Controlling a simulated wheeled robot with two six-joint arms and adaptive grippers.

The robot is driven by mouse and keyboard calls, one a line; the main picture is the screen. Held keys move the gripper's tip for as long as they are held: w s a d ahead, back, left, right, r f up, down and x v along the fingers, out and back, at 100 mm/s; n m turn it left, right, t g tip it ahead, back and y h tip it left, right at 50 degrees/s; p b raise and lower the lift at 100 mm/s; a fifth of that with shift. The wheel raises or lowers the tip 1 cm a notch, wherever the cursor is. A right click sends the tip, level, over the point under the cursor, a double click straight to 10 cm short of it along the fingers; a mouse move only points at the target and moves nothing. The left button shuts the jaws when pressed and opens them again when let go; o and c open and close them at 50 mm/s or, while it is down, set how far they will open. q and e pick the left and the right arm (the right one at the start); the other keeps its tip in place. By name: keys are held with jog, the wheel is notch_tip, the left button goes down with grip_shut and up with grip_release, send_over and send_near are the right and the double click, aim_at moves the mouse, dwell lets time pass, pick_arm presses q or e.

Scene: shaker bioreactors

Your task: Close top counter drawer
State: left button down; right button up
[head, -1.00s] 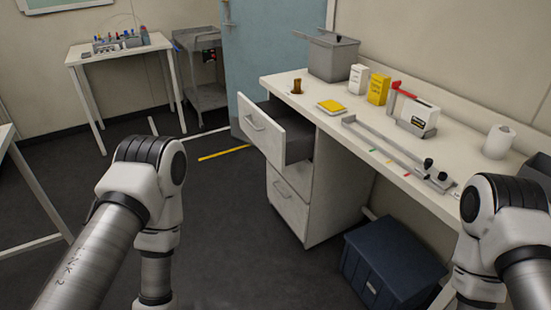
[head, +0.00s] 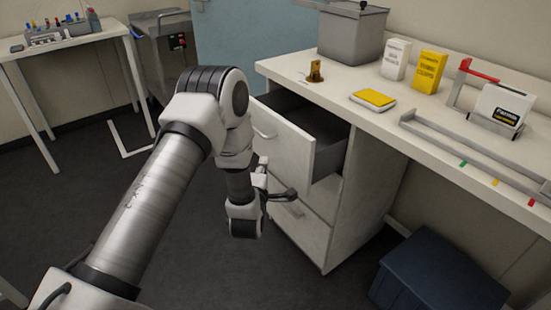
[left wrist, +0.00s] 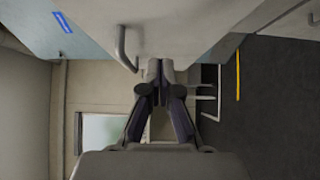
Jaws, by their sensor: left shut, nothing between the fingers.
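The top counter drawer (head: 285,138) is pulled out from the white cabinet under the counter, and its grey inside shows from above. Its front and bar handle (head: 262,131) face left, partly behind my left arm. In the left wrist view the pale drawer front (left wrist: 175,28) fills the top, with its handle (left wrist: 126,48) left of the fingertips. My left gripper (head: 289,194) is low in front of the cabinet, below the top drawer's handle. Its fingertips meet in the left wrist view (left wrist: 160,66), shut and empty. Contact with the drawer front cannot be told. My right gripper is out of view.
A lower drawer (head: 305,218) sits beneath. The counter (head: 340,85) holds a grey bin, boxes, a yellow pad and a rail. A blue crate (head: 435,275) is on the floor at right. A side table (head: 75,40) and trolley stand at back left.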

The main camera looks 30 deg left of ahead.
aim_at(277, 150)
pick_arm(q)
jog(key=shift+w+d, duration=0.2)
jog(key=shift+w, duration=0.55)
jog(key=shift+w+d, duration=0.15)
jog(key=shift+w, duration=0.65)
jog(key=shift+w+d, duration=0.2)
jog(key=shift+w, duration=0.55)
jog(key=shift+w, duration=0.1)
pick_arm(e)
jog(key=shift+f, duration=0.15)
